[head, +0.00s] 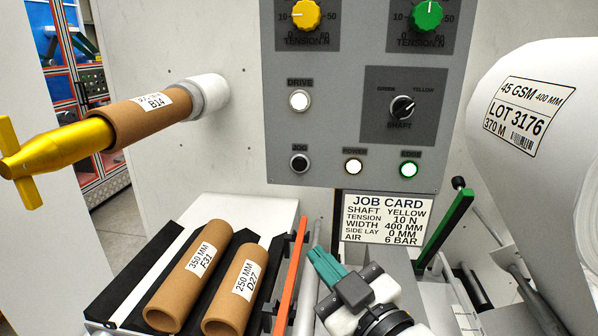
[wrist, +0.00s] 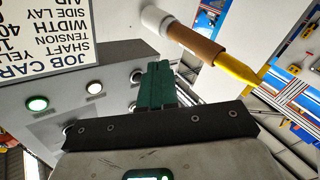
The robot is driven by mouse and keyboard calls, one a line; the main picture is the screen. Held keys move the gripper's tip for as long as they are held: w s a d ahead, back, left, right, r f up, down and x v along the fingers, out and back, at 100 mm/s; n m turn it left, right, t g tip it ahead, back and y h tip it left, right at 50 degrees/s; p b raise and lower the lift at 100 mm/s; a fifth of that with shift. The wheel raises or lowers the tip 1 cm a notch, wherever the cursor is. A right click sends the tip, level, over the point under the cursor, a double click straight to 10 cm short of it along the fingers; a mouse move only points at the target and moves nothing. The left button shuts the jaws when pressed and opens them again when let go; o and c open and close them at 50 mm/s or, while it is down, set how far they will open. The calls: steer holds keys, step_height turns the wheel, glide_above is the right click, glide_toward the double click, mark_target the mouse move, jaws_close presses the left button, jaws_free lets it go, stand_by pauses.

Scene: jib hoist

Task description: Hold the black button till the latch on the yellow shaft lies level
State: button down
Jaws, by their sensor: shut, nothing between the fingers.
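The black button (head: 300,162), labelled JOG, sits at the lower left of the grey control panel. It also shows in the wrist view (wrist: 137,76), just left of my fingertips. The yellow shaft (head: 65,148) sticks out of the wall at the left, with a brown core labelled B14 on it; it also shows in the wrist view (wrist: 238,68). The latch (head: 8,150) is a yellow crossbar at its free end and stands steeply, tilted from upright. My gripper (head: 322,258), with teal fingers, is shut and empty, below the panel and apart from the button.
A white DRIVE button (head: 300,100) is above the black one; lit POWER (head: 353,167) and green-ringed EDGE (head: 410,169) are to its right. The job card (head: 387,219) hangs below. Two brown cores (head: 190,275) lie in a rack at lower left. A large white roll (head: 540,120) is right.

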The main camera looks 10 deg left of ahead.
mark_target(299, 165)
steer(key=s+a+r+n+t+y, duration=0.1)
steer(key=a+r+n+y, duration=0.1)
steer(key=r, duration=0.7)
steer(key=shift+s+a+r+y+p, duration=0.2)
steer(key=shift+a+r+y+p, duration=0.15)
steer(key=shift+a+y, duration=0.6)
steer(key=shift+w+a+h, duration=0.1)
steer(key=shift+a+h, duration=0.1)
steer(key=shift+h, duration=0.05)
steer(key=shift+w+d+b, duration=0.15)
steer(key=shift+w+b, duration=1)
steer(key=shift+w, duration=3.2)
steer(key=shift+w+f, duration=0.1)
steer(key=shift+w, duration=0.1)
steer(key=shift+w, duration=0.2)
